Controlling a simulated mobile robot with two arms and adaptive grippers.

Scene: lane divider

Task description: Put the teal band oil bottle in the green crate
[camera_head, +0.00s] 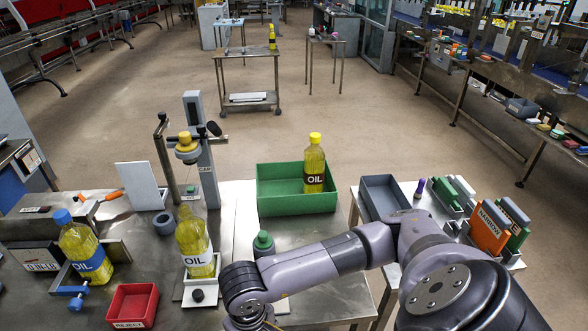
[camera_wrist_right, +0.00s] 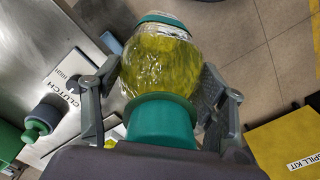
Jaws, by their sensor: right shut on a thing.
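My right gripper (camera_wrist_right: 161,70) is shut around a clear bottle of yellow oil (camera_wrist_right: 158,58) in the right wrist view. The bottle has a teal cap (camera_wrist_right: 160,125) towards the camera and a teal band (camera_wrist_right: 166,19) at its far end. In the head view my right arm reaches down to the bottom edge, and the held bottle is mostly out of sight there. The green crate (camera_head: 282,208) stands on the table in the middle, with a yellow-capped, dark-banded oil bottle (camera_head: 314,165) upright inside at its right. The crate's left part looks empty. My left gripper is not in view.
A white-banded oil bottle (camera_head: 194,243) stands under a capping press (camera_head: 201,150). A blue-capped bottle (camera_head: 82,250) stands left, near a red reject bin (camera_head: 132,307). A green-topped knob (camera_head: 263,243) is between my arm and the crate. A grey bin (camera_head: 382,198) is right.

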